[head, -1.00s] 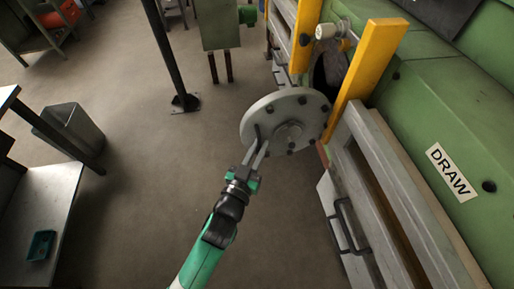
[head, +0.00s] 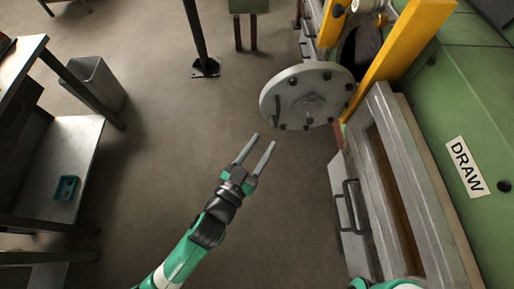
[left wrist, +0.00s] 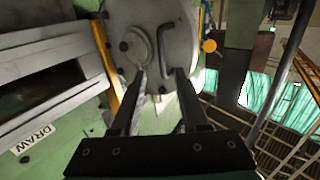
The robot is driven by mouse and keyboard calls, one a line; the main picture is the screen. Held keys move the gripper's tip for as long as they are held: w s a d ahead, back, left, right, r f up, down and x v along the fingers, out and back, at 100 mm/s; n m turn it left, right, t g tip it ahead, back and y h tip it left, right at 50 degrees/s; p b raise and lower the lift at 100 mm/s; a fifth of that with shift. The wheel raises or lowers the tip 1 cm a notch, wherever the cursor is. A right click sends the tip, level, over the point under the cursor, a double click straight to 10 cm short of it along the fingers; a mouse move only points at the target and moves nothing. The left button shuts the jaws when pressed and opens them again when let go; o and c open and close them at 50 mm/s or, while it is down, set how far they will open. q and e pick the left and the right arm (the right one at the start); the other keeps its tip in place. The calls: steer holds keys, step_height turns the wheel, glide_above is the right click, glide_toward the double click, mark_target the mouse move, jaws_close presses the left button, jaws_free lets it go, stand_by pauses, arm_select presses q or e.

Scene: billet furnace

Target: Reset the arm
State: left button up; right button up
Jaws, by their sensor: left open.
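My left gripper (head: 264,140) is open and empty, its two grey fingers pointing toward the round grey furnace door (head: 290,99). The door is a bolted disc swung out from the dark furnace mouth (head: 369,46). In the left wrist view the fingers (left wrist: 160,75) show in front of the door (left wrist: 183,38), with its curved dark handle (left wrist: 164,52) beyond them. My right gripper is not in view.
Yellow posts (head: 398,62) flank the mouth. The green furnace body (head: 440,105) carries a DRAW label (head: 466,165). A grey panel with a dark handle (head: 351,207) stands at right. A bench (head: 78,136) with a teal tray (head: 66,188) and a bin (head: 99,86) are at left. The middle floor is clear.

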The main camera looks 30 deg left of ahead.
arm_select(q)
steer(key=shift+s, duration=1.1)
steer(key=shift+a, duration=0.1)
